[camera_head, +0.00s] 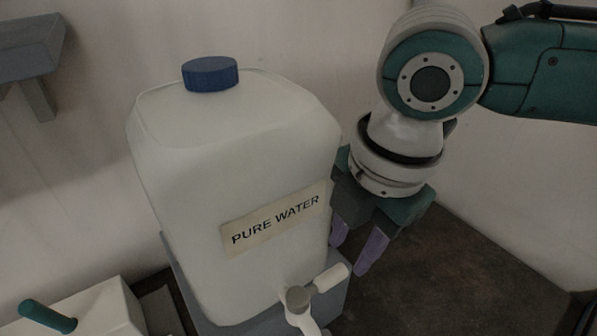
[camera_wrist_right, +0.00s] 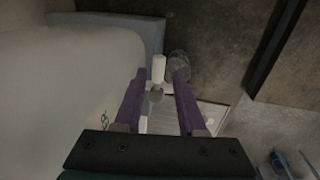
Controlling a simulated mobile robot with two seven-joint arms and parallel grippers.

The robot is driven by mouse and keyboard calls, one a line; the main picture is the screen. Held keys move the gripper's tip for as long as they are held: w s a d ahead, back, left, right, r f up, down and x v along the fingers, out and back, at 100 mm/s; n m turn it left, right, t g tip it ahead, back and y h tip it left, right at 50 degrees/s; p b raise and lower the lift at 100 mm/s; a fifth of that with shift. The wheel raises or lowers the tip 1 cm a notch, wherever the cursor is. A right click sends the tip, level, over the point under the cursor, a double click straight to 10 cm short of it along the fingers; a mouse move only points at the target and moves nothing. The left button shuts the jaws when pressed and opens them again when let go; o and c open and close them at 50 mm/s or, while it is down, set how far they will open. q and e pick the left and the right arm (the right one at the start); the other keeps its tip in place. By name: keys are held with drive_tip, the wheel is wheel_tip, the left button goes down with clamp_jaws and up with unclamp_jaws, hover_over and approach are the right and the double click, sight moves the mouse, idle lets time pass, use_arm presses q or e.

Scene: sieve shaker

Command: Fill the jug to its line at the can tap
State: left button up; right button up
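The white water can (camera_head: 235,150) has a blue cap and a "PURE WATER" label, and stands on a grey stand (camera_head: 340,292). Its tap (camera_head: 298,298), with a pale lever (camera_head: 331,278), sticks out low at the front; its spout runs off the bottom edge. My right gripper (camera_head: 349,258) is beside the can, pointing down, its purple fingers apart. In the right wrist view the tap (camera_wrist_right: 158,72) shows between the open fingers, apparently untouched. A clear round vessel (camera_wrist_right: 178,62), perhaps the jug, is partly hidden by one finger; its water level cannot be read. My left gripper is not in view.
A white box (camera_head: 95,312) with a teal handle (camera_head: 47,316) stands at the lower left. A grey bracket (camera_head: 30,50) is on the wall at the upper left. The brown surface (camera_head: 460,270) right of the can is clear. A pale tray-like panel (camera_wrist_right: 208,117) lies below the fingers.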

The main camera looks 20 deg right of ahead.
sight(342, 269)
drive_tip(key=f, duration=0.3)
drive_tip(key=w+f, duration=0.1)
drive_tip(key=f, duration=0.1)
drive_tip(key=shift+a+f, duration=0.1)
clamp_jaws()
idle(0.3)
